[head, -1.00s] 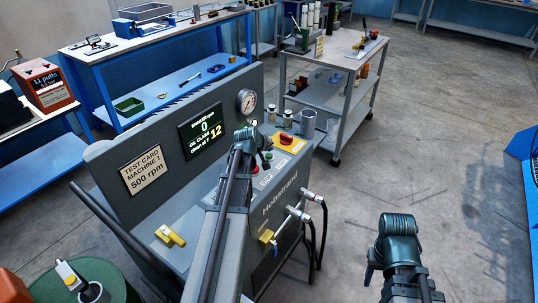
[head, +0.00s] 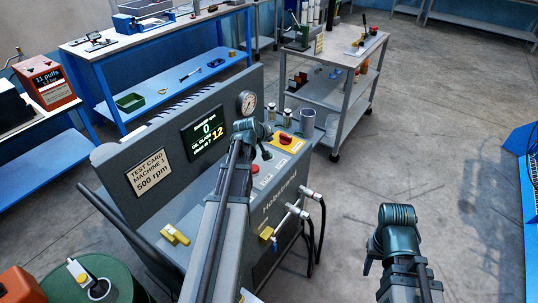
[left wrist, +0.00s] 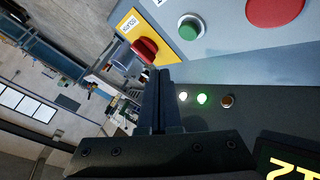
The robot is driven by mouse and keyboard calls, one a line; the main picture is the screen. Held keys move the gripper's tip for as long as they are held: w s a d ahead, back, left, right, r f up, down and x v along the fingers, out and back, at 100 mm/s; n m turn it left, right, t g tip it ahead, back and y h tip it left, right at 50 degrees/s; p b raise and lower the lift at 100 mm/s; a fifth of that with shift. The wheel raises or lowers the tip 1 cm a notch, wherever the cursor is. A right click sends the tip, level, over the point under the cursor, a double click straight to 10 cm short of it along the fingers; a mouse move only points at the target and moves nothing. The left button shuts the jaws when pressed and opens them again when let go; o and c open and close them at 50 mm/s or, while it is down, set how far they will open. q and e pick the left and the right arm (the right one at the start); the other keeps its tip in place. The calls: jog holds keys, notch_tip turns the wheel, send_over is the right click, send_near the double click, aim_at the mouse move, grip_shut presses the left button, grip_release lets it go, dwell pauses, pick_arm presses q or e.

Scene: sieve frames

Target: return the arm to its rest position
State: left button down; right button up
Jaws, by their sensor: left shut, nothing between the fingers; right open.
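My left arm reaches up the middle of the head view over the grey test machine (head: 285,212). Its dark end, with my left gripper (head: 252,130), is in front of the machine's button panel. In the left wrist view the two dark fingers (left wrist: 159,85) are shut with nothing between them. They are close to the panel, near the red rotary switch (left wrist: 144,50) on its yellow plate and a row of small lamps; I cannot tell if they touch. My right gripper (head: 392,243) is at the lower right of the head view over open floor; its fingertips are hard to make out.
The machine's display (head: 203,132) shows 0 and 12. A gauge (head: 247,103) and taps (head: 297,212) are close to my left arm. A grey cart (head: 345,115) stands behind, a blue bench (head: 170,95) back left, and a green drum (head: 118,278) lower left.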

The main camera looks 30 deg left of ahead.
dwell(0.3)
pick_arm(q)
jog(key=s+d+f+m+g+h, duration=0.1)
jog(key=s+d+f+m+g, duration=0.15)
jog(key=d, duration=0.55)
jog(key=s+d+f+m+g, duration=0.1)
jog(key=s+d+m, duration=0.15)
jog(key=d, duration=0.45)
jog(key=s+d+f+m+g+h, duration=0.1)
jog(key=s+d+m, duration=0.15)
jog(key=d, duration=0.55)
jog(key=s+d+f+m+g+y, duration=0.1)
jog(key=s+d+m+g, duration=0.1)
jog(key=s+d, duration=0.4)
jog(key=s+d+f+m+g+y, duration=0.1)
jog(key=s+d+m+g, duration=0.2)
jog(key=s+d, duration=0.4)
jog(key=s+m, duration=0.1)
jog(key=s, duration=0.4)
jog(key=shift+s+d+m, duration=0.25)
jog(key=shift+s+m, duration=0.1)
jog(key=shift+s, duration=0.05)
